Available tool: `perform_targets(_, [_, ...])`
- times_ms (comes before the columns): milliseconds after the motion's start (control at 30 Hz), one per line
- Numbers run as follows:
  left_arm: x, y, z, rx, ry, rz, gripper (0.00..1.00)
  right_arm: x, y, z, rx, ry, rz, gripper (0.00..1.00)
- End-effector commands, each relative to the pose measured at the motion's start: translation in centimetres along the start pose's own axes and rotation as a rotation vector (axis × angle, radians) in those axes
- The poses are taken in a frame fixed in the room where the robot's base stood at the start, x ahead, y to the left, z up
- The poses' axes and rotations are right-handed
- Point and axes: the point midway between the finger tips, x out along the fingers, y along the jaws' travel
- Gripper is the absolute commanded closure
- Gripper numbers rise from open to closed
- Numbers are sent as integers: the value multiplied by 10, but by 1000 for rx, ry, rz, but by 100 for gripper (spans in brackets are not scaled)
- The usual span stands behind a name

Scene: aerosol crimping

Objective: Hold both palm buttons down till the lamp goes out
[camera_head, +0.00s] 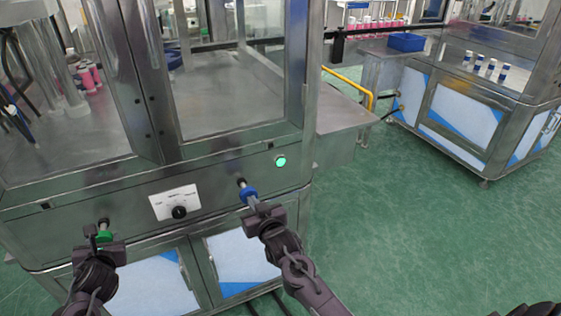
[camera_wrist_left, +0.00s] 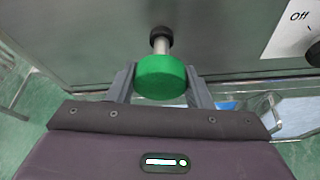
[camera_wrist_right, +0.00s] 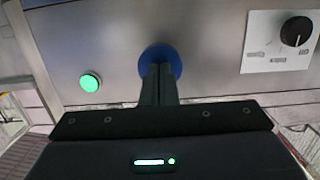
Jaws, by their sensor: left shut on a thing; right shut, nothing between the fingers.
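The green palm button (camera_wrist_left: 161,78) sits on a short metal stem on the machine's front panel, its stem visible. My left gripper (camera_head: 103,236) is shut on the green button, one finger on each side of its head. The blue palm button (camera_head: 248,194) is further right on the same panel. My right gripper (camera_wrist_right: 160,72) is shut and empty, its fingertips at the face of the blue button and hiding part of it. I cannot tell whether either button is pressed in. The round lamp (camera_head: 280,161) glows green; it also shows lit in the right wrist view (camera_wrist_right: 91,82).
A white dial plate with a black knob (camera_head: 179,212) lies between the buttons. Glass doors (camera_head: 235,70) stand above the panel. A second machine (camera_head: 460,105) with white cans and a blue bin (camera_head: 406,42) stands back right. Green floor (camera_head: 400,220) is clear at right.

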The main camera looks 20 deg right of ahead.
Motion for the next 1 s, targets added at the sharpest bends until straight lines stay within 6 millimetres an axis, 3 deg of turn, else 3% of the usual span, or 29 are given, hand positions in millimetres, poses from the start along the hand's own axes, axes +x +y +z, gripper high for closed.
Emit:
perform_targets(33, [0,3,12,-13,-21,3,77,2,0,-10,2,20,-1,100])
perform_targets(367, [0,3,12,-13,-21,3,77,1,0,-10,2,20,-1,100])
perform_targets(800, [1,4,11,-11,-18,6,77,-39,0,2,0,9,0,100])
perform_targets(1000, [1,4,10,-10,-17,7,77,-49,0,4,0,7,0,100])
